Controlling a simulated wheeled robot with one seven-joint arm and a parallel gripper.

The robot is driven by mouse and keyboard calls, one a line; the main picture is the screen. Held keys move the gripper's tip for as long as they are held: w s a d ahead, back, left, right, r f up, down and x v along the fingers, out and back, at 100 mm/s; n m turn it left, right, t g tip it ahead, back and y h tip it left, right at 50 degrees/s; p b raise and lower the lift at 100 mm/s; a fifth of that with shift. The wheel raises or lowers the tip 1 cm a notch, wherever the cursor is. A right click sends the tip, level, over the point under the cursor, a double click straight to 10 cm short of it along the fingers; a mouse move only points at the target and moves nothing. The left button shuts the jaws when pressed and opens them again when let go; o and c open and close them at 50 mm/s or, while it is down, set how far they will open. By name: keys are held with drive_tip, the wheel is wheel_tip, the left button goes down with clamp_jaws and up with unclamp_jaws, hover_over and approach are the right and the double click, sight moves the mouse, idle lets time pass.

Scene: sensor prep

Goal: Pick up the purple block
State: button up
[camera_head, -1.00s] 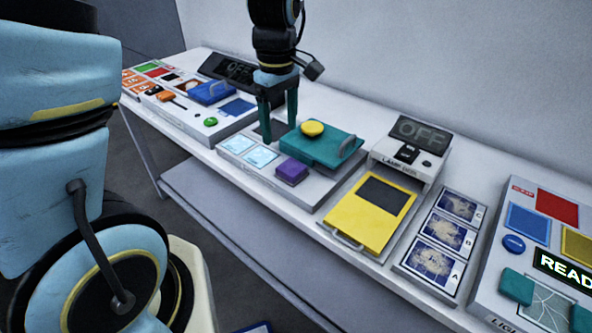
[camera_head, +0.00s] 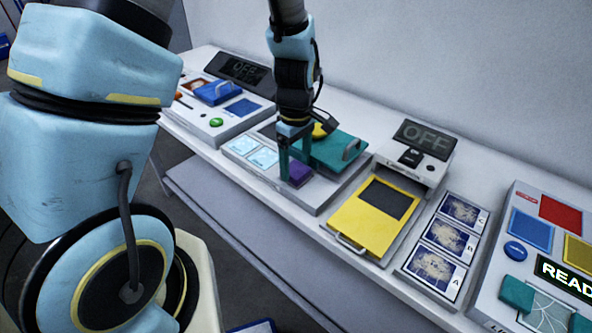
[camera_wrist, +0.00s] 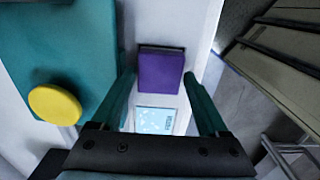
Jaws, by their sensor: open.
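The purple block (camera_head: 299,172) lies on the light grey panel (camera_head: 318,197), in front of a teal lid. In the head view one finger of my gripper (camera_head: 296,172) partly hides it. In the wrist view the purple block (camera_wrist: 161,72) shows between and a little beyond the fingertips of my gripper (camera_wrist: 158,78). The gripper is open, pointing down, one teal finger on each side of the block. I cannot tell whether either finger touches it.
The teal lid (camera_head: 330,150) with a yellow knob (camera_wrist: 55,104) stands right beside the gripper. Light blue cards (camera_wrist: 155,120) lie next to the block. A yellow drawer (camera_head: 365,225) is to the right. The table's front edge is close to the block.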

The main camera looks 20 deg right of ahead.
sight(296, 169)
drive_tip(key=shift+f, duration=0.65)
drive_tip(key=shift+c, duration=0.3)
drive_tip(key=c, duration=1.1)
drive_tip(key=shift+r, duration=0.15)
wheel_tip(296, 169, up, 10)
drive_tip(key=shift+f+b, duration=0.1)
drive_tip(key=shift+b, duration=0.65)
